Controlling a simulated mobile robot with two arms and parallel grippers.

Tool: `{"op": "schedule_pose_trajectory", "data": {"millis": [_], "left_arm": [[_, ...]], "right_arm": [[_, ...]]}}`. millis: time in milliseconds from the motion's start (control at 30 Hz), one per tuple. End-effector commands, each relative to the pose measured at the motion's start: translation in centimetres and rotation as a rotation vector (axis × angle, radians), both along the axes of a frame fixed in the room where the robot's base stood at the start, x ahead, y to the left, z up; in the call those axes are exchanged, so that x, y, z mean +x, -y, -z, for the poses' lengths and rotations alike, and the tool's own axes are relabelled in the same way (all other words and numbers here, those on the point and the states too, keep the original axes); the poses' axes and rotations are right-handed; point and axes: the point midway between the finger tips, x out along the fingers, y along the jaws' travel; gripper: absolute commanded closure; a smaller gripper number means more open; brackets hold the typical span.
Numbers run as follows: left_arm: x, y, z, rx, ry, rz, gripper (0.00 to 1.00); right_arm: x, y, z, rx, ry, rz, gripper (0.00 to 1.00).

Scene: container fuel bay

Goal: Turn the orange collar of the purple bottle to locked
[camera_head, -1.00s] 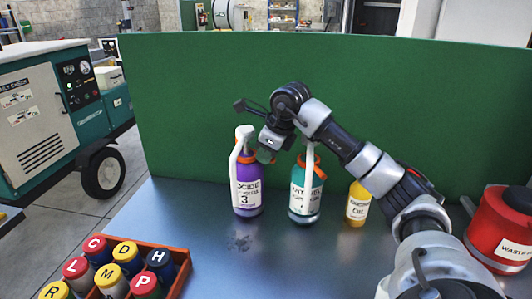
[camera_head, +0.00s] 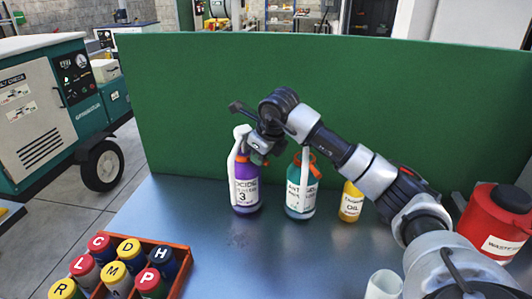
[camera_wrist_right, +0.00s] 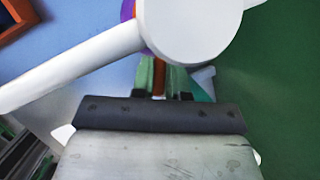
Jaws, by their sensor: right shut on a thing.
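The purple bottle (camera_head: 246,191) stands upright on the table, with a white spray head (camera_head: 241,136) whose long nozzle slants down its left side. My right gripper (camera_head: 259,158) is at the bottle's neck, coming from the right. In the right wrist view, the gripper's green fingers (camera_wrist_right: 158,76) are shut on a narrow orange part of the collar (camera_wrist_right: 158,84), below the large white spray head (camera_wrist_right: 190,24). The rest of the orange collar is mostly hidden by the spray head and gripper, so its lock position cannot be told. My left gripper is not in view.
A teal bottle (camera_head: 300,197) with its own orange collar stands close to the right, and a yellow bottle (camera_head: 351,204) beyond it. A red waste can (camera_head: 490,232) is at far right. An orange crate (camera_head: 178,278) of capped bottles is front left. A green panel (camera_head: 330,100) stands behind.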

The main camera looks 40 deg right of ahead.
Motion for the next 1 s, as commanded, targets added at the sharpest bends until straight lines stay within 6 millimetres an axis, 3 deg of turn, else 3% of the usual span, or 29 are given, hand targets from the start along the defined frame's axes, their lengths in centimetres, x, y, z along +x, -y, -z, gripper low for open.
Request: {"op": "schedule_pose_trajectory", "data": {"millis": [33, 200, 567, 1000], "left_arm": [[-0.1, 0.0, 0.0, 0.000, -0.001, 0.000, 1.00], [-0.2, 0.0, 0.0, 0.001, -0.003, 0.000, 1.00], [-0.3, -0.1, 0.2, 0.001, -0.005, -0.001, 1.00], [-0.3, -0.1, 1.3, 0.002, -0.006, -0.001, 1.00]], "right_arm": [[0.0, 0.0, 0.0, -0.001, 0.001, 0.000, 0.84], [0.0, 0.1, 0.0, 0.000, 0.001, 0.000, 0.60], [-0.2, 0.1, -0.6, -0.001, 0.004, 0.000, 0.60], [-3.4, 0.4, -8.0, 0.000, 0.006, -0.001, 0.60]]}}
